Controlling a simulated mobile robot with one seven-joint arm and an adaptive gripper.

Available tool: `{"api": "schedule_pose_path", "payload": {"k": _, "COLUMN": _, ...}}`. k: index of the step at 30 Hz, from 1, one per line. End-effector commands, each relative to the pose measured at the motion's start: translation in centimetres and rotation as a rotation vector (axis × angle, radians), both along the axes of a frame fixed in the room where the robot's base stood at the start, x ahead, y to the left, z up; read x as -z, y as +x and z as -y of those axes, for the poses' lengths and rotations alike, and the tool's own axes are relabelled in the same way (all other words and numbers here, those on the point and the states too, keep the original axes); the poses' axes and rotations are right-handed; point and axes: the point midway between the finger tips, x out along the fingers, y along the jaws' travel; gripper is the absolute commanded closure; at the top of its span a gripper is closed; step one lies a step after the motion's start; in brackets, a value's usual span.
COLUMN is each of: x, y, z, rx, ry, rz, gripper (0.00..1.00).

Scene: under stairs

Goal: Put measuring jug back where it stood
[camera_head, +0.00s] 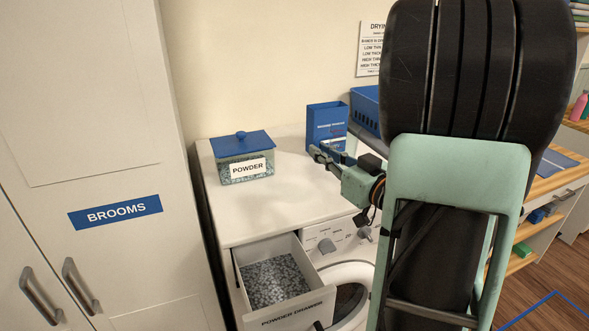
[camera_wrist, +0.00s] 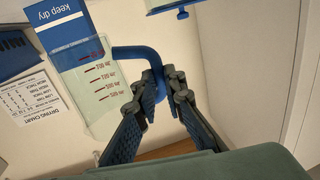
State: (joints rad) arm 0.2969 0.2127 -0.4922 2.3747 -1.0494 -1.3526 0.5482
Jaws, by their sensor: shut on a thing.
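The clear measuring jug (camera_wrist: 88,95) with red marks and a blue handle (camera_wrist: 143,54) is in the wrist view. My gripper (camera_wrist: 164,86) is shut on the handle, with the jug body beside the fingers. In the head view my gripper (camera_head: 317,152) is over the back of the white washer top (camera_head: 290,190), in front of the blue washing powder box (camera_head: 322,116). The jug is hard to make out there, and whether it touches the top cannot be told. The box also shows behind the jug in the wrist view (camera_wrist: 60,22).
The blue-lidded powder container (camera_head: 243,158) stands at the back left of the top. The open powder drawer (camera_head: 302,262) juts out in front, filled with powder. A blue basket (camera_head: 365,106) is right of the box. Free top lies between container and gripper.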

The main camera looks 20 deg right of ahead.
Motion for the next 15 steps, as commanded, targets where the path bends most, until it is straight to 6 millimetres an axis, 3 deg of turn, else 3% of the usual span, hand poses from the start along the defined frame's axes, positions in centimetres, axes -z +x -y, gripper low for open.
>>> {"api": "schedule_pose_path", "payload": {"k": 4, "x": 1.6, "y": 3.2, "z": -0.1, "rx": -0.004, "ry": 0.000, "rz": -0.003, "gripper": 1.00}}
{"api": "schedule_pose_path", "payload": {"k": 6, "x": 3.6, "y": 4.2, "z": 0.1, "rx": -0.002, "ry": 0.001, "rz": -0.004, "gripper": 1.00}}
{"api": "schedule_pose_path", "payload": {"k": 10, "x": 5.5, "y": 5.9, "z": 0.1, "rx": -0.002, "ry": 0.000, "rz": -0.002, "gripper": 1.00}}
{"api": "schedule_pose_path", "payload": {"k": 15, "x": 6.3, "y": 6.8, "z": 0.2, "rx": 0.000, "ry": 0.000, "rz": 0.001, "gripper": 1.00}}
